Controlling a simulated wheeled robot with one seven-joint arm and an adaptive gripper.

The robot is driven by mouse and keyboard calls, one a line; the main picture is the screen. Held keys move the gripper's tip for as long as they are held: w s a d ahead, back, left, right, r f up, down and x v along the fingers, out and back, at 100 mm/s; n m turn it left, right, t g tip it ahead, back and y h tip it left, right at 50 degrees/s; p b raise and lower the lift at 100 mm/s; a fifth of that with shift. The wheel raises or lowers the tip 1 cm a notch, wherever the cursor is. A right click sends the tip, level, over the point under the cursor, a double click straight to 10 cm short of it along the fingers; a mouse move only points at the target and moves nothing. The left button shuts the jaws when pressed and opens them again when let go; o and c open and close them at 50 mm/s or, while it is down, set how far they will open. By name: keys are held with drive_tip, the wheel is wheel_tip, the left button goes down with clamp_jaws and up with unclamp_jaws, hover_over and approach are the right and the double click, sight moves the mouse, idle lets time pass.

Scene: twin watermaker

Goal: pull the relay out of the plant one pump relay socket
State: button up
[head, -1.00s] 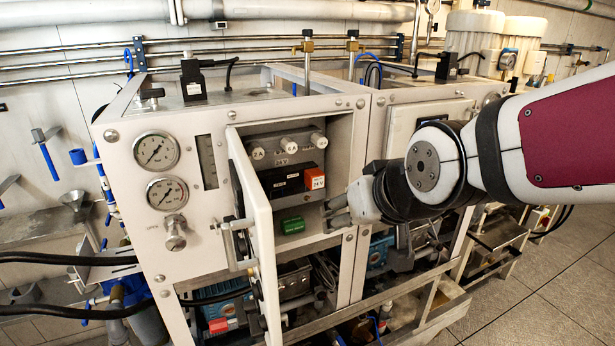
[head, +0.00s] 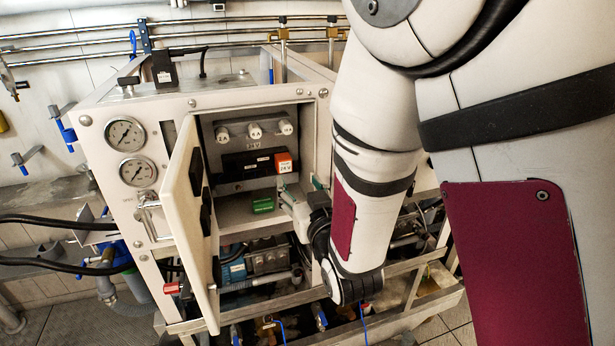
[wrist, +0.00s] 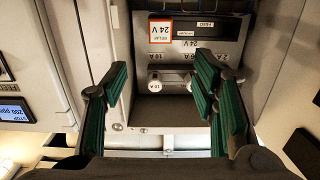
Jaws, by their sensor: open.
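The orange relay (head: 284,162), with a white 24 V label, sits in the dark strip inside the open cabinet, at its right end in the head view. In the wrist view, which is upside down, the relay (wrist: 160,31) shows at the upper middle, with its label facing me. Its socket is hidden behind it. My gripper (head: 303,190) is at the lower right of the cabinet opening. In the wrist view my gripper (wrist: 162,75) has its green-padded fingers wide apart and nothing between them. The relay is beyond the fingertips, apart from them.
The cabinet door (head: 188,205) stands open on the left. White fuse knobs (head: 254,131) sit above the relay, and a black module (head: 247,164) is beside it. A green block (head: 262,205) lies on the cabinet floor. The cabinet's side wall (head: 322,140) is close on the right.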

sight(285, 161)
drive_tip(key=b+x, duration=0.1)
drive_tip(key=x, duration=1.2)
drive_tip(key=shift+w+a+b, duration=0.15)
drive_tip(key=shift+w+b, duration=0.2)
clamp_jaws()
drive_tip(key=shift+p+v, duration=1.45)
drive_tip(key=shift+v, duration=1.45)
drive_tip(key=shift+f, duration=0.2)
